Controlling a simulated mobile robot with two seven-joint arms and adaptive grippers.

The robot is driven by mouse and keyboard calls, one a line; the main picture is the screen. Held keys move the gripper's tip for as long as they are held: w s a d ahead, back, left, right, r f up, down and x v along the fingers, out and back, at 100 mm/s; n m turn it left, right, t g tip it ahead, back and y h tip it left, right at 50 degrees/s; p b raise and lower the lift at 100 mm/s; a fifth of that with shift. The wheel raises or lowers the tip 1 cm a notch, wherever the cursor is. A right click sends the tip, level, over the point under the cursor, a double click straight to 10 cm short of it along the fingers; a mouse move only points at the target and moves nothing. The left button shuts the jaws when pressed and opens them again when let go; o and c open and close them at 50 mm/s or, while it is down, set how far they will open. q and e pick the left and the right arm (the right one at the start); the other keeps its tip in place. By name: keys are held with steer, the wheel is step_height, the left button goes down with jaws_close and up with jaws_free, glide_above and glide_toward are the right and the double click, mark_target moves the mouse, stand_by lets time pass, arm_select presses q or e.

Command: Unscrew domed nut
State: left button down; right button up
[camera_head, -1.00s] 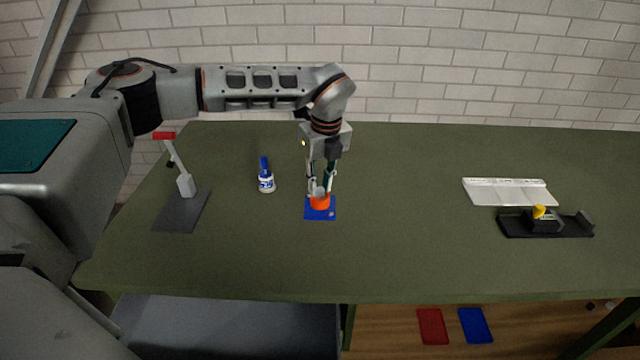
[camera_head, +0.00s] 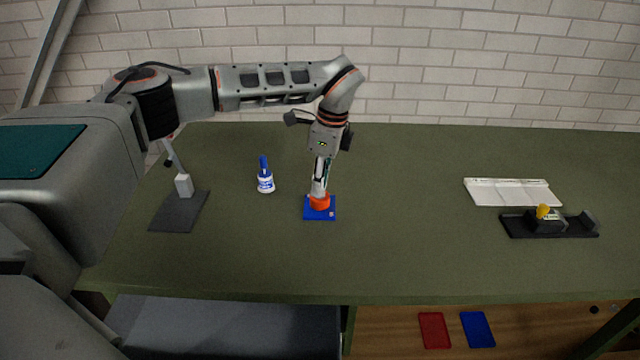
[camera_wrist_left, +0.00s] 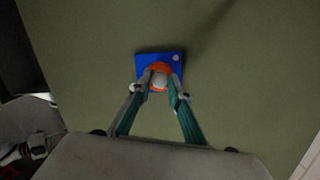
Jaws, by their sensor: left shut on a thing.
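A blue square plate (camera_head: 311,214) lies flat on the table with an orange round part (camera_head: 320,203) on it. My left gripper (camera_head: 319,194) points down over the orange part, its fingers at the top of it. In the left wrist view the fingers (camera_wrist_left: 160,84) are closed around a pale domed nut (camera_wrist_left: 160,80), which sits in the middle of the orange part (camera_wrist_left: 158,66). The blue plate (camera_wrist_left: 143,62) shows around it. In the head view the fingers hide the nut. My right gripper is not in view.
A blue and white bottle (camera_head: 265,182) stands left of the plate. Further left is a grey stand (camera_head: 178,212). At right lie a white tray (camera_head: 512,192) and a black holder (camera_head: 520,228) with a yellow part (camera_head: 543,211). The table (camera_head: 410,240) between is clear.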

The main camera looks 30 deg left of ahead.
arm_select(q)
steer(key=shift+n, duration=0.3)
steer(key=n, duration=0.5)
steer(key=shift+g, duration=0.4)
steer(key=n+h, duration=0.1)
steer(key=n, duration=0.4)
steer(key=shift+b, duration=0.4)
steer(key=shift+n, duration=0.3)
steer(key=shift+n, duration=0.4)
steer(key=shift+r, duration=0.1)
steer(key=shift+r, duration=0.1)
